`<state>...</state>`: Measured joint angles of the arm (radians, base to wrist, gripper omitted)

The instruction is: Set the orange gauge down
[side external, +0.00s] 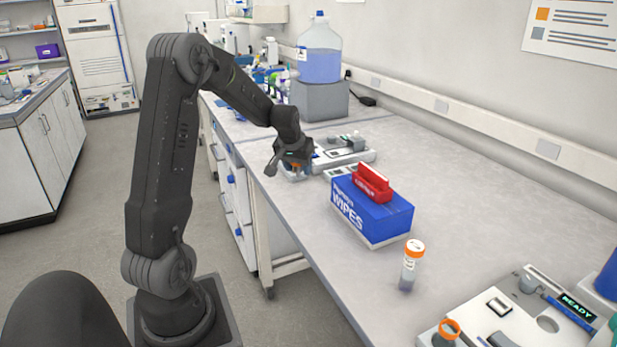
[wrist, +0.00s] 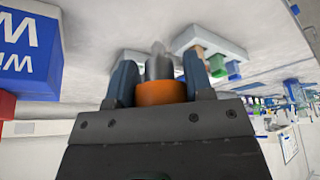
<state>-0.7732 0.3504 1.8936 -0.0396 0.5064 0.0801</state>
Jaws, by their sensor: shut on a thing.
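My gripper (side external: 287,168) is low over the bench, near its front edge and left of the wipes box. It is shut on the orange gauge (wrist: 161,92), whose orange band sits between the two dark fingers in the wrist view. A grey, rounded part (wrist: 159,64) projects beyond the orange band.
A blue wipes box (side external: 372,215) carries a red item (side external: 371,182). A pale tray (side external: 357,157) with small pieces lies just behind my gripper. An orange-capped tube (side external: 411,264) stands nearer. A blue carboy (side external: 320,58) sits on a grey block. Bench right of the box is clear.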

